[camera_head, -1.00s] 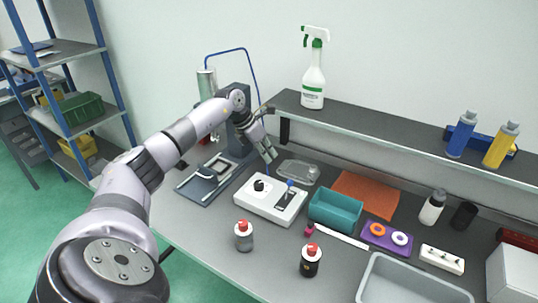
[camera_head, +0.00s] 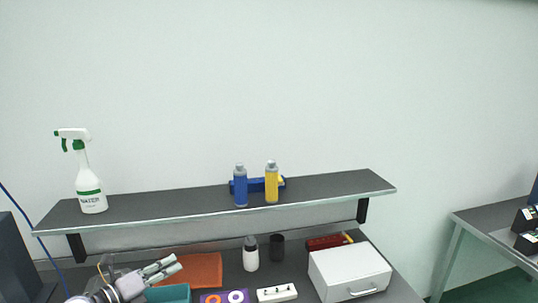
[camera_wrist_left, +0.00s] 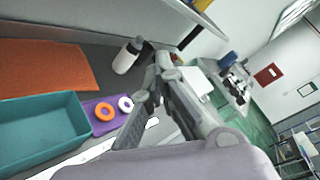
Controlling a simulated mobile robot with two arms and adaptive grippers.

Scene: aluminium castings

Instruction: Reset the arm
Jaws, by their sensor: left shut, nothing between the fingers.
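My left gripper (camera_head: 172,264) is in the lower left of the head view, above the workbench. It is shut and holds nothing. Its fingers point right, in front of the orange mat (camera_head: 205,270) and above the teal bin (camera_head: 168,294). The left wrist view shows the gripper (camera_wrist_left: 160,62) from behind, with the teal bin (camera_wrist_left: 40,130) and the orange mat (camera_wrist_left: 40,66) to its left. Most of my left arm is outside the head view. My right gripper is in neither view.
A shelf (camera_head: 310,194) runs above the bench and carries a spray bottle (camera_head: 89,185), a blue bottle (camera_head: 240,187) and a yellow bottle (camera_head: 271,184). A white box (camera_head: 349,272) stands at the bench's right. The purple tray (camera_head: 210,298) and white block (camera_head: 277,293) lie near the front.

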